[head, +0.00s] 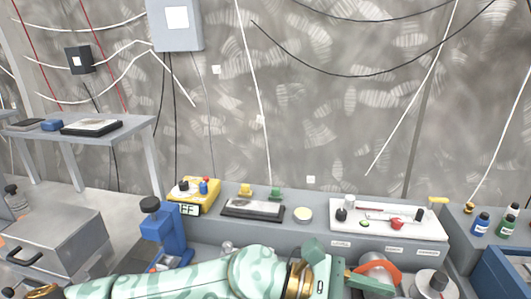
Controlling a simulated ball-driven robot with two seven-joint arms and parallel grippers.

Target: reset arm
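My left arm, mint green with darker patches, comes in along the bottom edge from the left. Its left gripper (352,279) is at the bottom, right of centre, past a brass-coloured wrist ring. The green finger parts reach toward a grey round part with an orange-red rim (380,266). Whether they touch it I cannot tell. The finger gap is not clear, and nothing is clearly seen held. The lower part of the gripper is cut off by the picture edge. My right gripper is not in view.
Behind the arm, a grey bench (315,228) holds a yellow box (194,196), a black-edged tray (252,209) and a white panel (388,218). A blue device (165,235) stands left of the gripper, a metal knobbed part (431,283) close on its right. Small bottles (481,223) stand far right.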

